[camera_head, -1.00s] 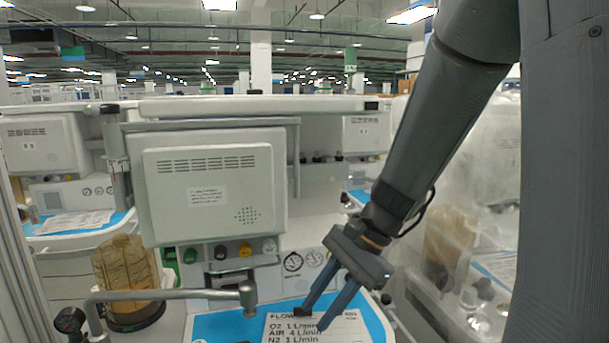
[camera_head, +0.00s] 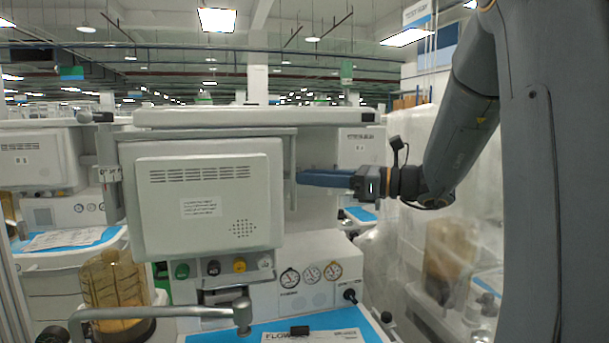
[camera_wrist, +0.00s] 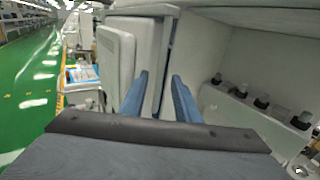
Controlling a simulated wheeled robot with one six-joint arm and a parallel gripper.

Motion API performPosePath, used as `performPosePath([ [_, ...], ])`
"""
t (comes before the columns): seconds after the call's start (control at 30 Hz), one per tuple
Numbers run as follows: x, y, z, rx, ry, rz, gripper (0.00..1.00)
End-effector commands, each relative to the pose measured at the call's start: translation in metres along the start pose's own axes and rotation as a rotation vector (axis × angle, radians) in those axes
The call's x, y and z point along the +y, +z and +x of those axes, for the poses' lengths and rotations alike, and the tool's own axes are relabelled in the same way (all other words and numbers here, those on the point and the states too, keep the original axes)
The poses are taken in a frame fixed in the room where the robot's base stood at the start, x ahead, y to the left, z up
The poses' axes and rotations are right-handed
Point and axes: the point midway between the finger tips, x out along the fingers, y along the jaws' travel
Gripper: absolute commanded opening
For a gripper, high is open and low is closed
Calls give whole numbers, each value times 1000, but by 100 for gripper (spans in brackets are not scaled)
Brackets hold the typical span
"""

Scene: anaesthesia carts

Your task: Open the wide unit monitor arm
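The wide unit's monitor (camera_head: 208,240) is a pale box with vent slots, a label and a speaker grille, facing me in the head view. A grey back frame (camera_head: 290,160) shows behind its right side. My gripper (camera_head: 300,179) points left, level with the monitor's upper half, its fingertips at the frame's right edge. In the wrist view the monitor (camera_wrist: 115,60) stands at left, and the two blue fingers (camera_wrist: 158,95) are apart, with the frame's upright edge (camera_wrist: 168,60) between them in the picture. Whether they touch it, I cannot tell.
A top shelf (camera_head: 250,118) runs above the monitor. Gauges (camera_head: 312,273) and coloured knobs sit below. A curved metal pipe (camera_head: 160,312) and an amber canister (camera_head: 115,285) stand at front left. Plastic-wrapped equipment (camera_head: 455,240) is on the right.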

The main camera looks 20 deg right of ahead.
Motion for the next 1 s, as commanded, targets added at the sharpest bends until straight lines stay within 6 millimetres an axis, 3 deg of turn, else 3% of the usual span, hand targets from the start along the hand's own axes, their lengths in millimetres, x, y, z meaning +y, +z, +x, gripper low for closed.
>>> performPosePath([
  [0.2, 0, 0, 20, 1, 1, 0, 29],
  [0.5, 0, -1, 23, 2, 0, -1, 29],
  [0.7, 0, -1, 22, 2, 0, -1, 0],
  [1.0, 1, -1, 24, 2, -2, -1, 0],
])
